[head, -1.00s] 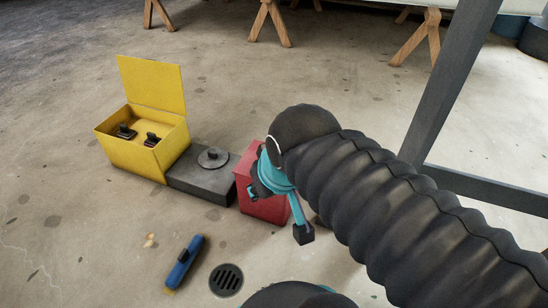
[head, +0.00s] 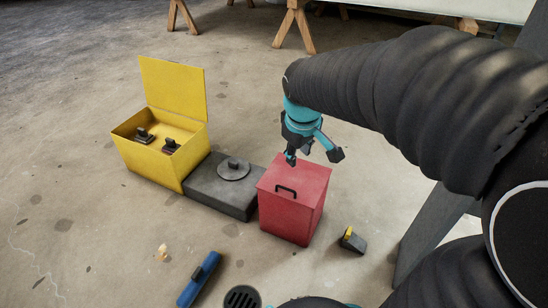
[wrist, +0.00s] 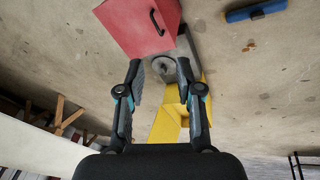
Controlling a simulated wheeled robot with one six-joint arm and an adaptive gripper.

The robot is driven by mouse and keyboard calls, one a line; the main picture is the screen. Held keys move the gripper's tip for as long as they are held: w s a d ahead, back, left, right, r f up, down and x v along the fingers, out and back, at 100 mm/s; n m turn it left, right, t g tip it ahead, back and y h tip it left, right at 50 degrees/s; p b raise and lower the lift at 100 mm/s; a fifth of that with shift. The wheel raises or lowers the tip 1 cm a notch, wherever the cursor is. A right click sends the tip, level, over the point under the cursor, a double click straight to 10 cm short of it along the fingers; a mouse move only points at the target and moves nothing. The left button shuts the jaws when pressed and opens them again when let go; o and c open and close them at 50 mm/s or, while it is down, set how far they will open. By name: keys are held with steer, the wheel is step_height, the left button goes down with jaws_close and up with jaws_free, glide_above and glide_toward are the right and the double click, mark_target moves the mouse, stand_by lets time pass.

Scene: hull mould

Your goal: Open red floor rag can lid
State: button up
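The red floor rag can (head: 290,215) stands upright on the concrete, its lid (head: 295,178) shut, with a black handle (head: 286,190) on top near the front edge. In the wrist view the red can (wrist: 135,22) shows at the top, with its handle (wrist: 157,22) near its right side. My gripper (head: 307,152) hangs above and behind the back right of the lid, apart from it. In the wrist view my gripper (wrist: 160,72) has its two fingers spread with nothing between them.
A dark grey box (head: 215,190) with a round knob lid stands left of the can. Beyond it is an open yellow bin (head: 150,160) holding dark blocks. A blue tool (head: 198,280), a floor drain (head: 242,297) and a small dark block (head: 353,241) lie in front.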

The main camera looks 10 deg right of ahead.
mark_target(284, 188)
steer(key=w+a+f+n+g+b, duration=0.2)
steer(key=w+f+n, duration=0.3)
steer(key=w+f, duration=0.7)
steer(key=f+b, duration=0.1)
steer(key=f, duration=0.3)
steer(key=d+f, duration=0.1)
steer(key=f, duration=0.4)
steer(key=w+d+f+b, duration=0.1)
steer(key=f, duration=0.4)
steer(key=shift+f+b, duration=0.15)
steer(key=shift+b, duration=0.2)
jaws_close()
